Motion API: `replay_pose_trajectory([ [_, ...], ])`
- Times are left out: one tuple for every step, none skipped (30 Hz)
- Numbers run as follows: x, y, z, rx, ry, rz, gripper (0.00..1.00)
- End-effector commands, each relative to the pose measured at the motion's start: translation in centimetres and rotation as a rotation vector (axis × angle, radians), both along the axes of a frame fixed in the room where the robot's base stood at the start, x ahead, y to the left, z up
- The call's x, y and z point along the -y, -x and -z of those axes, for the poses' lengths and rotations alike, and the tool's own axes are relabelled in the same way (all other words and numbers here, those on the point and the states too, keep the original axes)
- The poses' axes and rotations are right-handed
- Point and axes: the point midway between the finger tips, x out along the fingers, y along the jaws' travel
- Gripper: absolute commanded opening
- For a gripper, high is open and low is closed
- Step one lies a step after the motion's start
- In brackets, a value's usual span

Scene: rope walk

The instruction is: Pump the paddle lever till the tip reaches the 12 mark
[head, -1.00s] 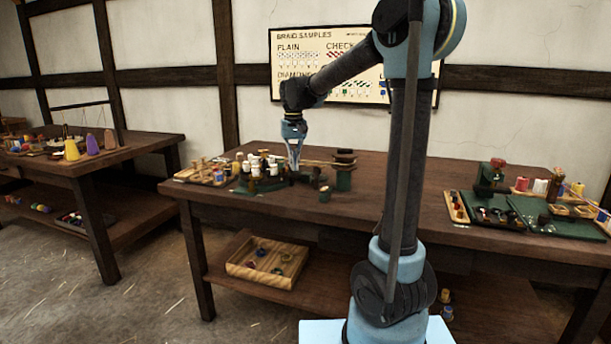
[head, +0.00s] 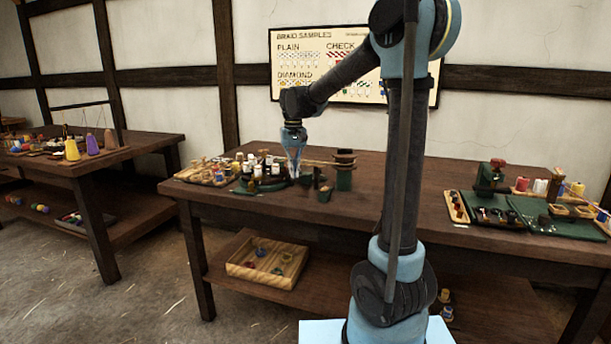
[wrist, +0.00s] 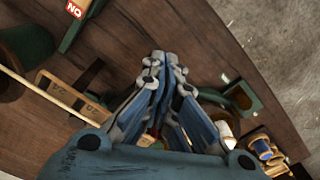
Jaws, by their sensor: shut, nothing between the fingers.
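My gripper (head: 294,175) is shut and empty, pointing down among the items on the left part of the middle bench. In the wrist view my gripper (wrist: 163,62) has its fingertips together over bare dark wood. A long pale rod (wrist: 40,90) comes in from the left toward my fingers. Beside it lies a wooden scale plate (wrist: 72,95) with the marks 24 and 20 readable; the 12 mark cannot be made out. A green part (wrist: 240,103) stands right of the fingers. I cannot tell which piece is the paddle lever or whether I touch it.
Bobbins (head: 257,170) crowd the left. A green part with a red NO label (wrist: 75,10) is at the wrist view's top left. The bench middle is clear.

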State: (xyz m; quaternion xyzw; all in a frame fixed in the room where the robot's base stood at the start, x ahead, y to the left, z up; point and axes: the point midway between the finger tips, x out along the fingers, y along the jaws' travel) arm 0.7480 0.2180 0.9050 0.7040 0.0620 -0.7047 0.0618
Motion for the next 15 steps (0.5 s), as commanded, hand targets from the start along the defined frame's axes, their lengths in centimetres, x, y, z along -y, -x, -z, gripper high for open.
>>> replay_pose_trajectory([
  [0.0, 0.0, 0.2, 0.0, 0.0, 0.0, 0.0],
  [0.0, 0.0, 0.2, 0.0, 0.0, 0.0, 0.0],
  [0.0, 0.0, 0.3, 0.0, 0.0, 0.0, 0.0],
  [0.0, 0.0, 0.4, 0.0, 0.0, 0.0, 0.0],
  [0.0, 0.0, 0.5, 0.0, 0.0, 0.0, 0.0],
  [0.0, 0.0, 0.6, 0.0, 0.0, 0.0, 0.0],
  [0.0, 0.0, 0.7, 0.0, 0.0, 0.0, 0.0],
  [0.0, 0.0, 0.8, 0.0, 0.0, 0.0, 0.0],
  [0.0, 0.0, 0.9, 0.0, 0.0, 0.0, 0.0],
  [0.0, 0.0, 1.0, 0.0, 0.0, 0.0, 0.0],
  [0.0, 0.0, 1.1, 0.0, 0.0, 0.0, 0.0],
  [0.0, 0.0, 1.2, 0.0, 0.0, 0.0, 0.0],
  [0.0, 0.0, 1.3, 0.0, 0.0, 0.0, 0.0],
  [0.0, 0.0, 1.4, 0.0, 0.0, 0.0, 0.0],
  [0.0, 0.0, 1.5, 0.0, 0.0, 0.0, 0.0],
])
